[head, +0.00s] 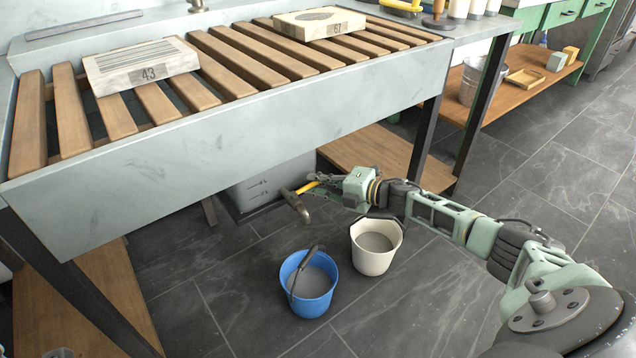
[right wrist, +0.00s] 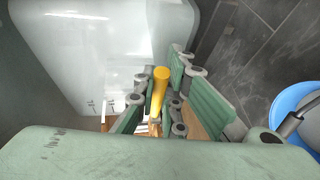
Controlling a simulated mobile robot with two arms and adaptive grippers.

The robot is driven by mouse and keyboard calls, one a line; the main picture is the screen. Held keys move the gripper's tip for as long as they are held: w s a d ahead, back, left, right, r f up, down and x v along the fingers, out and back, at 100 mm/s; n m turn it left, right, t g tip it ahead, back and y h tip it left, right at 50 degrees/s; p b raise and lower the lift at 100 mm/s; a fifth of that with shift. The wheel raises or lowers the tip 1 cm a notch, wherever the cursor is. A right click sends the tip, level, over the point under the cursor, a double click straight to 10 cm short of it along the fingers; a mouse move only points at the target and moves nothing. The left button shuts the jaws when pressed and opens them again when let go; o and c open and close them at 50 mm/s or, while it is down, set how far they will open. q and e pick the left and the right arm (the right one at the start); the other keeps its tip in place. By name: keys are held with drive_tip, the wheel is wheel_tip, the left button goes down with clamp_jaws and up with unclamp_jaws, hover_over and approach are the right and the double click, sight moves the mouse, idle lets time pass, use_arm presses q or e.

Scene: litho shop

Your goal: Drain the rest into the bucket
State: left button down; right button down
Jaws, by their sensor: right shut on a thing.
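A pale tank (head: 262,188) with level marks stands under the stone sink; it also shows in the right wrist view (right wrist: 95,50). Its brownish spout (head: 294,203) points down, and I see no stream from it. My right gripper (head: 322,188) is shut on the yellow tap handle (head: 308,187), which shows between the fingers in the right wrist view (right wrist: 158,92). A blue bucket (head: 311,308) stands on the floor in front of the spout, with a grey surface inside. A cream bucket (head: 373,264) to its right also holds something grey. My left gripper is out of view.
The sink (head: 230,130) overhangs the tank and carries a wooden rack with two stones, 43 (head: 146,66) and 62 (head: 320,22). Dark table legs (head: 428,130) and low wooden shelves (head: 380,160) flank the space.

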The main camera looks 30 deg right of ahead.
drive_tip(key=shift+a, duration=0.1)
drive_tip(key=c, duration=2.1)
unclamp_jaws()
drive_tip(key=shift+s, duration=0.1)
drive_tip(key=v, duration=1.2)
